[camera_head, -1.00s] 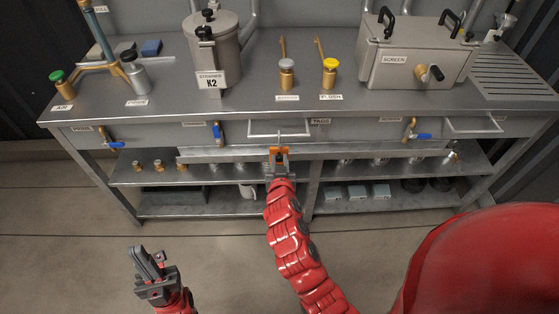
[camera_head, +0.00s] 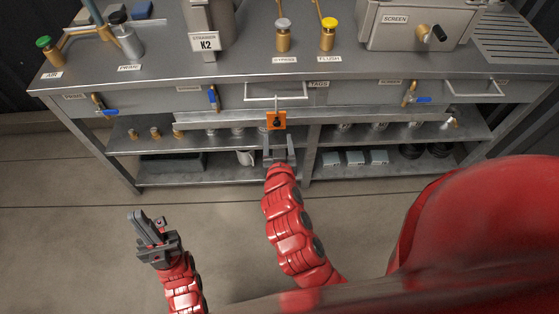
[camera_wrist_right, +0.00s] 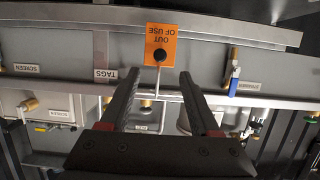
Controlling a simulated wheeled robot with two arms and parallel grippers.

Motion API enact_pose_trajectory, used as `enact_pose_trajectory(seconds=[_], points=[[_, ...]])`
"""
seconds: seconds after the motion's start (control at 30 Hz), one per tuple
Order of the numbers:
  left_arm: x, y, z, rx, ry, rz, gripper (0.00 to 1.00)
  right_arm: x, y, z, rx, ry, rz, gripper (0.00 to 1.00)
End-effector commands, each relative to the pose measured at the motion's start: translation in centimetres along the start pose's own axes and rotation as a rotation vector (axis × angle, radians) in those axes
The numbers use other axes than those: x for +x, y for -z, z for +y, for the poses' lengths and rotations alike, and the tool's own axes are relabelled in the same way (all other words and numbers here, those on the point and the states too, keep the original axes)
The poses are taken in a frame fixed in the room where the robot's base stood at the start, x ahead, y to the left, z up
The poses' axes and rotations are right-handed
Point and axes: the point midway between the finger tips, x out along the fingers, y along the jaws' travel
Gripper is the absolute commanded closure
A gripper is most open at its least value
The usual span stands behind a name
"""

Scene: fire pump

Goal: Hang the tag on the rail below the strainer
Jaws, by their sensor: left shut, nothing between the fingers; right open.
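The orange tag (camera_head: 276,120), with a black knob on it, is at the long rail (camera_head: 350,114) under the bench front. In the right wrist view the tag (camera_wrist_right: 161,40) reads "OUT OF USE", upside down. My left gripper (camera_head: 147,228) is shut and empty over the floor.
A drawer handle (camera_head: 276,98) juts out above the tag. A blue-handled valve (camera_head: 213,97) is on the bench front below the strainer, left of the tag. Lower shelves (camera_head: 225,174) hold several fittings and boxes. The floor in front is clear.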

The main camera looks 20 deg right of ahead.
Motion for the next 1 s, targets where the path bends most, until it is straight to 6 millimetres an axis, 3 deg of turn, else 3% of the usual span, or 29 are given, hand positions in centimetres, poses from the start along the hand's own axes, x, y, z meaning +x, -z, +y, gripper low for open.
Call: enact_pose_trajectory(seconds=[0.13, 0.2, 0.3, 0.53, 0.8, 0.93, 1.0], points=[[-0.5, -0.1, 0.0, 0.0, 0.0, 0.0, 1.0, -3.5, -0.2, -0.2, -0.004, 0.007, 0.0, 0.37], [1.4, 0.2, -0.1, 0.0, 0.0, 0.0, 1.0, -5.1, 0.6, -0.2, -0.002, 0.005, -0.005, 0.37], [2.7, 0.5, -0.1, 0.0, 0.0, 0.001, 1.0, -6.8, 0.6, -0.1, -0.006, 0.005, -0.004, 0.37], [3.7, 0.6, -0.2, 0.0, 0.0, 0.0, 1.0, -8.7, 0.2, -0.1, -0.001, 0.002, -0.001, 0.37], [3.9, 0.7, -0.2, 0.0, 0.0, 0.0, 1.0, -9.2, 0.1, -0.1, -0.002, 0.005, 0.004, 0.37], [4.3, 0.7, -0.2, 0.0, 0.0, 0.0, 1.0, -8.9, 0.7, -2.7, -0.039, 0.093, 0.04, 0.37], [4.8, 0.8, -0.2, 0.0, 0.0, 0.0, 1.0, -9.0, 1.5, -5.6, -0.075, 0.195, 0.089, 0.37]])
